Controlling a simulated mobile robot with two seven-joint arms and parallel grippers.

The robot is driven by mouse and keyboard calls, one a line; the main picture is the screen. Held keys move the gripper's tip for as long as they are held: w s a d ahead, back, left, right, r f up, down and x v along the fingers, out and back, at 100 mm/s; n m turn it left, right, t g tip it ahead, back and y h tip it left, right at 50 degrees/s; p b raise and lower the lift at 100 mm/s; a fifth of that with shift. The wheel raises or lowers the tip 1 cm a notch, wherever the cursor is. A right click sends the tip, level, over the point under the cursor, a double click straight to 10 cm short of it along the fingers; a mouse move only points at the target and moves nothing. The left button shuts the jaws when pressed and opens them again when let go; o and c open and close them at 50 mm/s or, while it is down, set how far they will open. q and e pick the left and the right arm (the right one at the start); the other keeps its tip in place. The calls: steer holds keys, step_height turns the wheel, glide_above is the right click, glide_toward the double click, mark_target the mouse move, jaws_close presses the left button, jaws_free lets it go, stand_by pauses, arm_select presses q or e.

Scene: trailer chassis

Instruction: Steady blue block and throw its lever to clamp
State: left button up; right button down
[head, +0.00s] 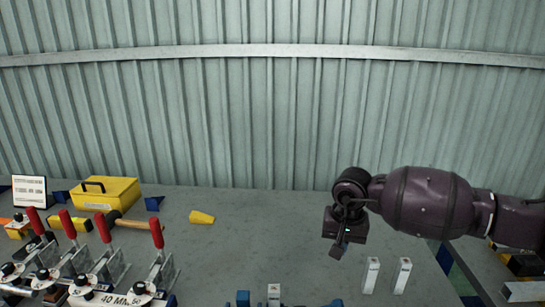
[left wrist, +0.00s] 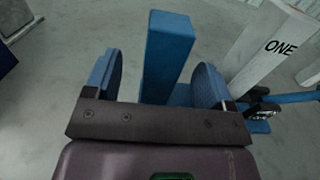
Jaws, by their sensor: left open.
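In the left wrist view a blue upright block (left wrist: 168,45) stands between the two blue-padded fingers of my left gripper (left wrist: 158,70). The gripper is open, with a gap beside the block on the left and a narrower one on the right. A blue bar and dark metal part (left wrist: 262,112) lie right of the right finger; I cannot tell whether they are the lever. In the head view, blue parts (head: 243,298) show at the bottom edge, most of them cut off. My right gripper (head: 338,249) hangs above the table at centre right; its jaw opening is unclear.
A white post marked ONE (left wrist: 265,45) stands right of the block. Two white posts (head: 372,275) (head: 402,275) stand below my right arm. Red-handled toggle clamps (head: 157,234), a hammer (head: 125,221) and a yellow toolbox (head: 107,192) are at left. The middle table is mostly clear.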

arm_select(q)
steer(key=shift+s, duration=3.25)
steer(key=o, duration=0.4)
steer(key=shift+o, duration=0.2)
steer(key=s, duration=1.2)
steer(key=shift+s, duration=0.15)
